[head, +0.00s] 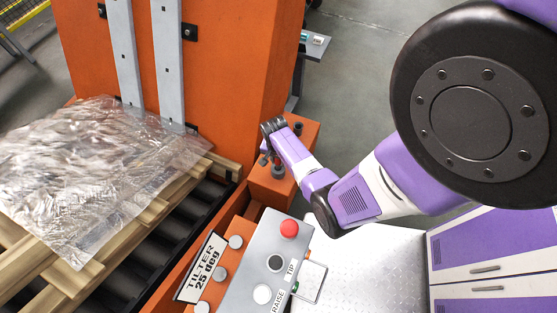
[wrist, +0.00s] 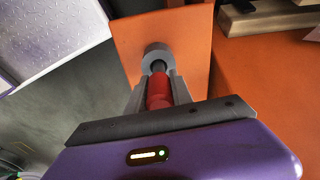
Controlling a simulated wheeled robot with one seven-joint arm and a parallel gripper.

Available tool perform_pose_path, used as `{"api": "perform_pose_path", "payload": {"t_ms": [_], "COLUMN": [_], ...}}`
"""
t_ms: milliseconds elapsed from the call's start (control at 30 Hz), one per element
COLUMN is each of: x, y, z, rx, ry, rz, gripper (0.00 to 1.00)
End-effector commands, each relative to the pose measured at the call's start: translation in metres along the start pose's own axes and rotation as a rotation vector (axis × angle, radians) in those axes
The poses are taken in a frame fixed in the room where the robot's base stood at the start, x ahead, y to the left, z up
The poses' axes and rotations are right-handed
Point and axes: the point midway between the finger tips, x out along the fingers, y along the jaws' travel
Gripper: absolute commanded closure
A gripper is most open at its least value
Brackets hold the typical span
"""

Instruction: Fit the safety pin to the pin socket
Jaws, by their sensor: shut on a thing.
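The safety pin (wrist: 158,92) has a red body and a dark front end, and shows in the wrist view. My gripper (wrist: 159,84) is shut on its red part, one grey finger on each side. The pin socket (wrist: 156,50) is a grey ring on an orange face, straight ahead of the pin. The pin's dark end overlaps the ring's opening; I cannot tell how far inside it is. In the head view my gripper (head: 268,155) is above the orange block, close to the grey socket (head: 278,171). The pin cannot be made out there.
A control box (head: 260,262) with a red button stands in front of the orange block (head: 268,190). The tall orange machine (head: 225,70) rises behind. A pallet wrapped in clear film (head: 90,170) lies at left. A purple-and-white cabinet (head: 490,255) stands at right.

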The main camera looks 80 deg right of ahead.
Motion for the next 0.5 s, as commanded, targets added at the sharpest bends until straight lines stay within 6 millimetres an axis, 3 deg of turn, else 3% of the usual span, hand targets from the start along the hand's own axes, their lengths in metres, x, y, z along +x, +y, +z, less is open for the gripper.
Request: {"api": "perform_pose_path", "payload": {"t_ms": [500], "x": [0.012], "y": [-0.001], "z": [0.001], "rx": [0.000], "ry": [0.001], "rz": [-0.001], "gripper": [1.00]}}
